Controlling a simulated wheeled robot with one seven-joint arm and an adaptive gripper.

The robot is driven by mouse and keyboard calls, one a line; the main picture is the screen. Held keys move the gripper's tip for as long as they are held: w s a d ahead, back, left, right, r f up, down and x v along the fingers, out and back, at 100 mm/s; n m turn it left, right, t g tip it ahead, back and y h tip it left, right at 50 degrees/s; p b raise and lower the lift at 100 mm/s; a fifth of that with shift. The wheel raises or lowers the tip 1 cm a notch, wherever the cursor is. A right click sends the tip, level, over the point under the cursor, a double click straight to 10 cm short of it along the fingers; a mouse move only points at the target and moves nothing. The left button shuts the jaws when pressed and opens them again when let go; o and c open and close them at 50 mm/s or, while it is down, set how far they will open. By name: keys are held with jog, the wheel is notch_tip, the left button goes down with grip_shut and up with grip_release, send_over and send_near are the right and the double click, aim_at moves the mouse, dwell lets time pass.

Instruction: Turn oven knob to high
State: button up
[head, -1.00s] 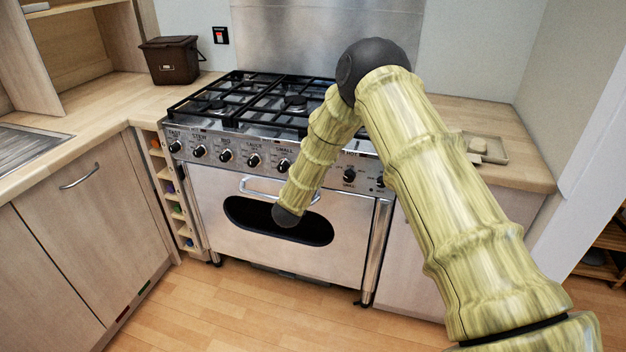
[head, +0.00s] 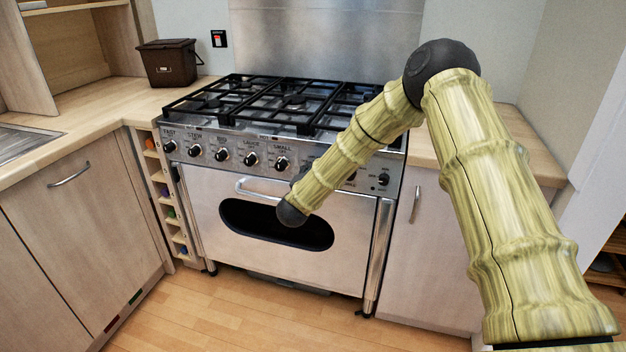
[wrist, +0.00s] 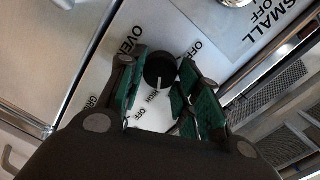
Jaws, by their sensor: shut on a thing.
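The oven knob (wrist: 159,68) is a round black knob with a white line, on a pale panel marked OVEN, HIGH and OFF in the wrist view. Its white line points down at the word HIGH. The green-padded fingers of my gripper (wrist: 160,92) are on either side of the knob, shut on it. In the head view my forearm crosses the right half of the cooker front (head: 230,180), and hides both my gripper and the oven knob.
Several other black knobs (head: 250,159) line the panel to the left, and another knob (head: 383,179) is at its right end. The oven door handle (head: 255,192) is just below the panel. Black pan grates (head: 290,100) stand above. The floor in front is clear.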

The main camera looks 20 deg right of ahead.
jog(key=shift+d+f+m+b, duration=0.1)
jog(key=shift+f+m+b, duration=0.05)
jog(key=shift+m+b, duration=0.75)
jog(key=o, duration=1)
jog(key=v, duration=1.2)
